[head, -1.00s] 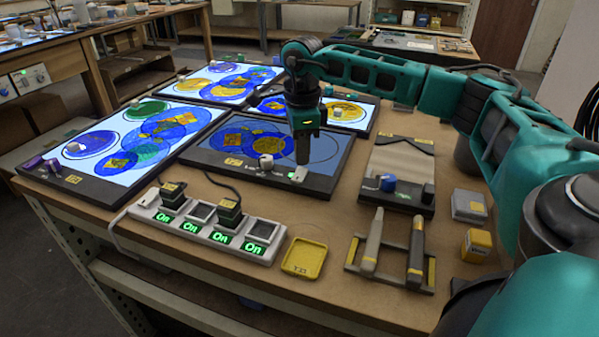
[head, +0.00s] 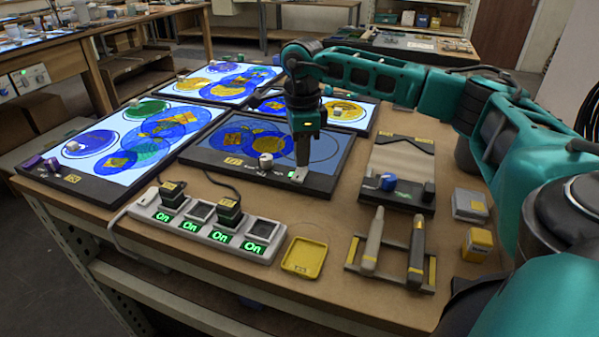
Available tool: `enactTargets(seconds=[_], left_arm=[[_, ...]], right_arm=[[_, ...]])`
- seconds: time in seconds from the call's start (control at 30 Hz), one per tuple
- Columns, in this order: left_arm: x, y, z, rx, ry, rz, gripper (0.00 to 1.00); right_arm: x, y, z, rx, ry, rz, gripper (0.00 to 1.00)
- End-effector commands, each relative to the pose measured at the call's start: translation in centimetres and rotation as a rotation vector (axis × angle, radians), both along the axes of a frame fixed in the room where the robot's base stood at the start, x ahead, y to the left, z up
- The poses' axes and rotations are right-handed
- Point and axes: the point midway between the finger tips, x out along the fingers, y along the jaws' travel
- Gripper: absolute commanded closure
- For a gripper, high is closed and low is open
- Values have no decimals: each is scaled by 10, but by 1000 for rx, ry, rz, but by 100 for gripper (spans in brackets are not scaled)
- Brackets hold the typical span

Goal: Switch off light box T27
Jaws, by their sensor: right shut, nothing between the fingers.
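The front middle light box (head: 203,151) has a dark, unlit panel with blue and yellow glass pieces on it. Its small yellow label (head: 233,161) is too blurred to read for certain. A white knob (head: 266,160) stands near its front edge. A small pale switch (head: 297,176) with a green spot sits on its front right rim. My right gripper (head: 302,163) is shut and empty, pointing down with its tip right at this switch. I cannot tell whether they touch. My left gripper is not in view.
Lit light boxes stand at the left (head: 60,178) and behind. A power strip (head: 205,228) with several "On" displays and two plugs lies in front. A yellow tray (head: 304,257), a pen rack (head: 390,278) and a blue-knobbed device (head: 398,192) stand to the right.

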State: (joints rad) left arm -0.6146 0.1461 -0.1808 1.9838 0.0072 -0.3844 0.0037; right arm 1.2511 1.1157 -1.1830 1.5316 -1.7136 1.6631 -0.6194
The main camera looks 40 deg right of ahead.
Motion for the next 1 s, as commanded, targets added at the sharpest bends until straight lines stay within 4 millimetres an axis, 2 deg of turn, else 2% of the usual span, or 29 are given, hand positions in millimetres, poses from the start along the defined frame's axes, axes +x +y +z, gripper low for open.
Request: enactTargets(seconds=[1.0], left_arm=[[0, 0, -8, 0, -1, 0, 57]], right_arm=[[0, 0, -16, 1, 1, 1, 100]])
